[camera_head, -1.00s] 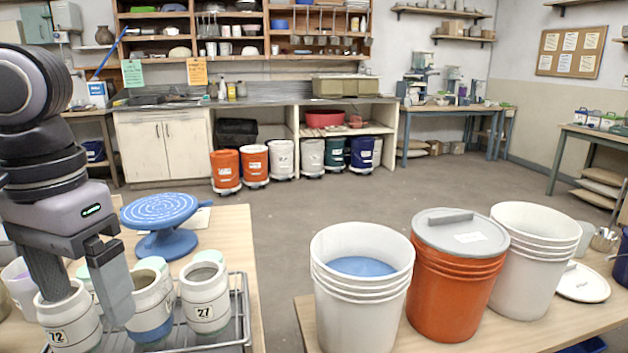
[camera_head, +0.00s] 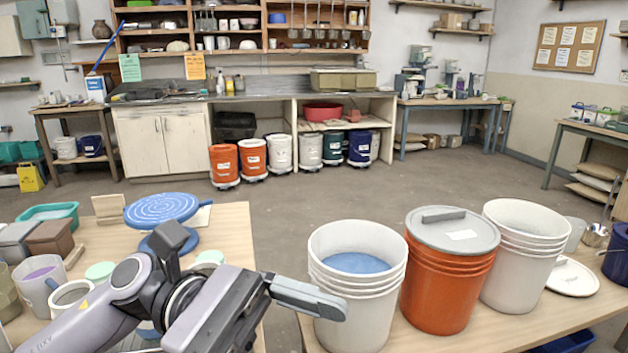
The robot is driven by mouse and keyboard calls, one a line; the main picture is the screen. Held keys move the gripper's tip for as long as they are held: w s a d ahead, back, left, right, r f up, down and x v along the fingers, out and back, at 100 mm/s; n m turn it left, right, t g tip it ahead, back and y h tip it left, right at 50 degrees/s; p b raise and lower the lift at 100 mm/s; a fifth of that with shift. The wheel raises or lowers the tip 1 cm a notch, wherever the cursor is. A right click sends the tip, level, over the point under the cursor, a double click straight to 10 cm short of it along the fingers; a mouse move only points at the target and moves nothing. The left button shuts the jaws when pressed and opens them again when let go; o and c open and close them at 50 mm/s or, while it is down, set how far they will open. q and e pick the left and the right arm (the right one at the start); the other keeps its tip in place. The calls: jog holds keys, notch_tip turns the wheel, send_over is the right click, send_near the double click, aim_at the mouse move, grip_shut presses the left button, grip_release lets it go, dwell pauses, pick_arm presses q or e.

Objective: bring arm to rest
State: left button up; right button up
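My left arm comes in from the lower left, low over the left table (camera_head: 228,235). My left gripper (camera_head: 318,300) points right across the gap between the tables. One grey finger shows clearly, its tip overlapping the lower left side of the blue-filled white bucket (camera_head: 345,310) in the picture. I cannot tell whether it touches, or how wide the fingers stand. I see nothing held. My arm hides most of the jars and rack at the left table's front. My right gripper is not in view.
An orange bucket (camera_head: 448,290) with a grey lid and a stack of white buckets (camera_head: 518,265) stand on the right table. A blue turntable (camera_head: 162,209) and white jars, one (camera_head: 68,295) partly visible, are on the left table. The floor beyond is clear.

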pick_arm(q)
jog(key=w+a+n+t+h+p, duration=0.1)
jog(key=w+n+t+h, duration=0.25)
jog(key=n+t, duration=0.4)
jog(key=w+n+t+h+p, duration=0.1)
jog(key=w+n+t+h, duration=0.25)
jog(key=n, duration=0.75)
jog(key=w+a+f+n+t+y, duration=0.3)
jog(key=f+n+t+y, duration=0.3)
jog(key=n, duration=0.5)
jog(key=w+a+f+n+t+y, duration=0.2)
jog(key=a+f+n+t+y, duration=0.2)
jog(key=n+t, duration=0.65)
jog(key=s+a+f+n+g+y+p, duration=0.1)
jog(key=s+a+f+n+g+y, duration=0.2)
jog(key=s+f+n, duration=0.2)
jog(key=s+a+f+n+g+y+p, duration=0.1)
jog(key=s+a+f+n+g+y, duration=0.2)
jog(key=f+n, duration=0.5)
jog(key=s+a+f+n+g+y+p, duration=0.1)
jog(key=s+a+f+n+g+y, duration=0.2)
jog(key=f, duration=1)
jog(key=s+a+n+y, duration=0.1)
jog(key=s+n+y, duration=0.1)
jog(key=s+n, duration=0.1)
jog(key=shift+s+a+f+n, duration=0.25)
jog(key=shift+s+a+n, duration=0.1)
jog(key=shift+n, duration=0.15)
